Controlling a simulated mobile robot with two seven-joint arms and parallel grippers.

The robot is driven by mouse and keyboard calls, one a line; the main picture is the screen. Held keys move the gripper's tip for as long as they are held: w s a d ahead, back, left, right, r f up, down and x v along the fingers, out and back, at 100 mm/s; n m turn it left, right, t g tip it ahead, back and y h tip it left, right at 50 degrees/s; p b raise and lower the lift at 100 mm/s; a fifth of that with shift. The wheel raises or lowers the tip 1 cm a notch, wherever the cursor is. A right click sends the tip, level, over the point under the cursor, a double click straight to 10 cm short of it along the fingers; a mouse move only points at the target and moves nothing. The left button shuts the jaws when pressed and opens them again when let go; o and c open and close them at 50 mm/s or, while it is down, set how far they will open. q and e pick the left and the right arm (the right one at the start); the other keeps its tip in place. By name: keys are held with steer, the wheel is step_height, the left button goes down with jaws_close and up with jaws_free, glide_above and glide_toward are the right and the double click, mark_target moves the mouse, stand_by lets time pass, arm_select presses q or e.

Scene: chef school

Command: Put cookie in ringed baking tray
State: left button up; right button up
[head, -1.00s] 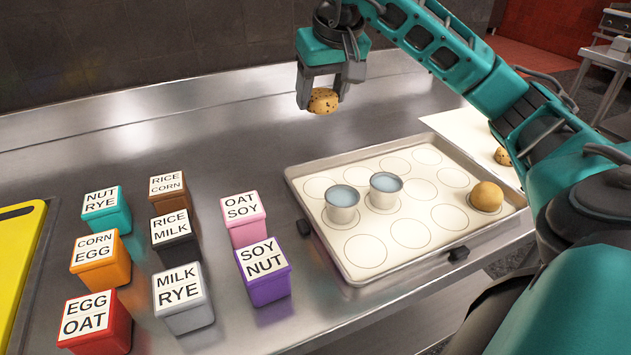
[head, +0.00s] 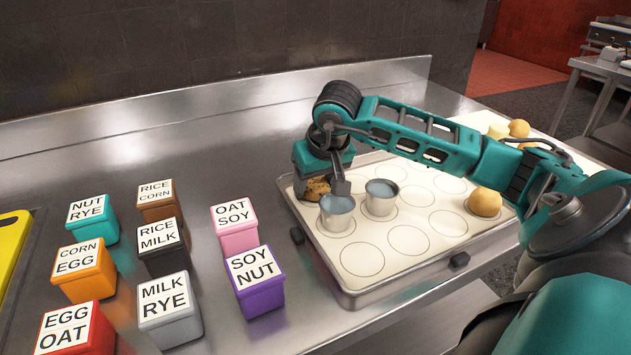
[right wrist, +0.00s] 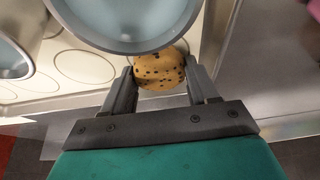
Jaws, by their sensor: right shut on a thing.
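The cookie (head: 316,189), tan with dark chips, is between the fingers of my right gripper (head: 328,190), which is shut on it. It also shows in the right wrist view (right wrist: 160,71). The ringed baking tray (head: 362,262), a metal tray with a pale sheet of printed circles, is below. The gripper and cookie are at its back left corner, behind a metal cup (head: 337,213). In the right wrist view the cup's rim (right wrist: 125,45) is very close to the cookie. I cannot tell whether the cookie touches the sheet. My left gripper is not in view.
A second metal cup (head: 381,198) and a round bun (head: 485,202) stand on the tray. Several labelled boxes, such as the purple one (head: 257,282), stand left of it. A yellow board (head: 12,262) lies far left. More round baked items (head: 519,128) lie beyond my arm.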

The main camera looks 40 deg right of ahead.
steer(key=shift+f, duration=0.2)
steer(key=o, duration=1)
steer(key=shift+r, duration=0.1)
steer(key=shift+o, duration=0.2)
steer(key=p+v, duration=0.1)
steer(key=v, duration=1.1)
steer(key=shift+r, duration=0.25)
